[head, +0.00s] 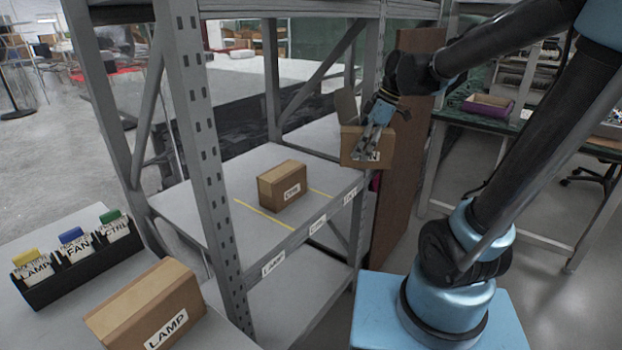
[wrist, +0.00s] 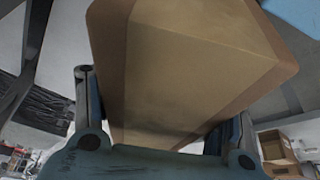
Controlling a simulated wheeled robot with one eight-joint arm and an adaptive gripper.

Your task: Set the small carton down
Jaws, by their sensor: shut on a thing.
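My gripper (head: 370,142) is shut on a small brown carton (head: 349,153). The carton is held in the air at the right end of the grey shelf (head: 222,190), near the right post. Its label is partly hidden by the fingers; a letter like N shows. In the wrist view the carton (wrist: 190,65) fills the middle between the two fingers (wrist: 160,125). Another carton, marked CTRL (head: 280,188), sits on the shelf between yellow lines. A larger carton marked LAMP (head: 150,305) sits on the near surface at the lower left.
Grey shelf posts (head: 200,130) stand left and right of the shelf opening. The shelf edge bears labels, including LAMP (head: 273,263). A brown upright panel (head: 400,180) stands beside the right post. A black card holder (head: 75,265) is at the left. Bare shelf shows either side of the CTRL carton.

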